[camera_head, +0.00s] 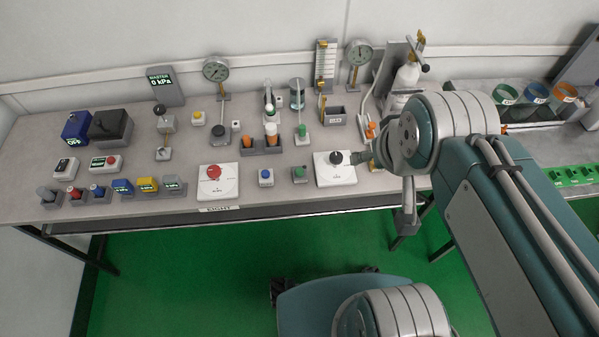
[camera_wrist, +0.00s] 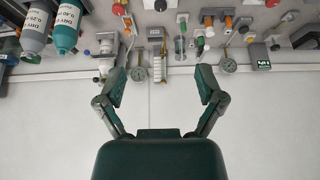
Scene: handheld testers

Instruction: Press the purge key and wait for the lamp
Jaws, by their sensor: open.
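Several push keys stand on the grey bench (camera_head: 130,212). I see a blue-topped key (camera_head: 265,175), a green-topped one (camera_head: 299,174), a yellow-topped one (camera_head: 198,118) and a large red one (camera_head: 212,172) on a white box. I cannot read which is the purge key, and cannot pick out its lamp. In the wrist view, my gripper (camera_wrist: 162,78) is open and empty, its two fingers spread wide before the wall and the bench's back row. In the head view my arm covers part of the bench's right side, and my fingers cannot be made out clearly.
Two round gauges (camera_head: 215,69) (camera_head: 359,52) stand at the back. A display reading 0 kPa (camera_head: 160,81) is at back left. Several small coloured blocks line the front left edge. A white box with a black knob (camera_head: 335,160) is beside my arm. Coloured rings lie far right.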

